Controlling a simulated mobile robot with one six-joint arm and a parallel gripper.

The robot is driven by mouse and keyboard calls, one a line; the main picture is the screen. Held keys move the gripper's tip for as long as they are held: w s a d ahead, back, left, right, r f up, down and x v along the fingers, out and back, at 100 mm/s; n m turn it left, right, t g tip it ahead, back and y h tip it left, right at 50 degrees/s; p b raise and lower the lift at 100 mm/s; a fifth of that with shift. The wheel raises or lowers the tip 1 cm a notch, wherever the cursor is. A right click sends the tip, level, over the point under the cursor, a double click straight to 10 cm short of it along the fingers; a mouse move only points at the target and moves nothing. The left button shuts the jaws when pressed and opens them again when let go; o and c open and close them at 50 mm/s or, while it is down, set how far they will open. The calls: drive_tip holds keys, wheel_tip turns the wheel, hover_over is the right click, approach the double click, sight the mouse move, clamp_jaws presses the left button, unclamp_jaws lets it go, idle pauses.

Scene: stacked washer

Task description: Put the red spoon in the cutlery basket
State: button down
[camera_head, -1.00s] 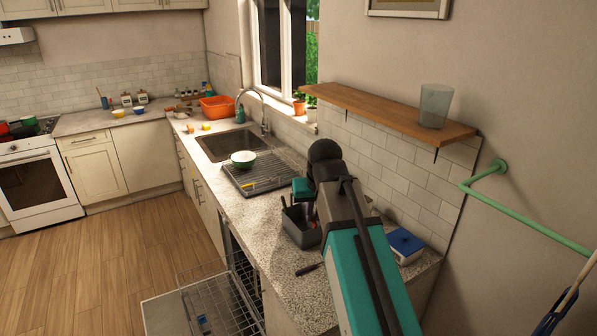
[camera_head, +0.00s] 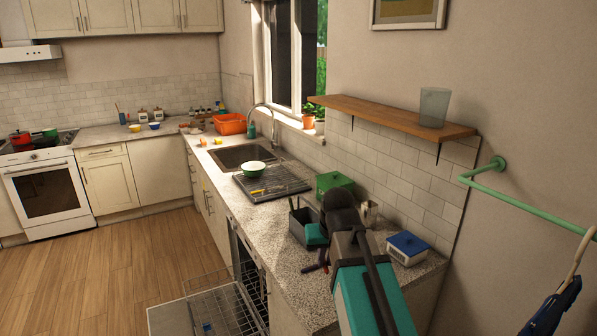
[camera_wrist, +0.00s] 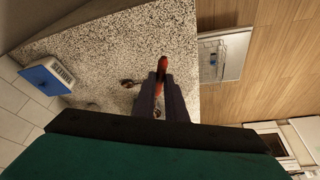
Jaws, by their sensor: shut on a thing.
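The red spoon (camera_wrist: 162,68) shows in the wrist view as a red handle between my fingers; the rest of it is hard to make out. My gripper (camera_wrist: 162,94) is shut on it, low over the speckled counter. In the head view my gripper (camera_head: 317,262) is at the counter, in front of the cutlery basket. The cutlery basket (camera_head: 297,232) is a dark grey open box on the counter, with some cutlery standing in it. My wrist partly covers its right side.
A blue-lidded white box (camera_head: 407,247) stands right of my arm. A green box (camera_head: 333,181) and a drying rack (camera_head: 272,182) with a bowl lie behind the basket. An open dishwasher (camera_head: 205,305) is below the counter's left edge. A wooden shelf (camera_head: 390,115) hangs above.

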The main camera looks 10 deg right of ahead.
drive_tip(key=s+f+b, duration=0.1)
drive_tip(key=f+b, duration=0.1)
drive_tip(key=f, duration=0.1)
drive_tip(key=s+f+b, duration=0.1)
drive_tip(key=f, duration=0.3)
drive_tip(key=s+f+b, duration=0.1)
drive_tip(key=f+b, duration=0.1)
drive_tip(key=f, duration=0.1)
drive_tip(key=shift+s+f+b, duration=0.25)
drive_tip(key=shift+s+b, duration=0.05)
drive_tip(key=shift+b, duration=0.05)
drive_tip(key=shift+a, duration=0.2)
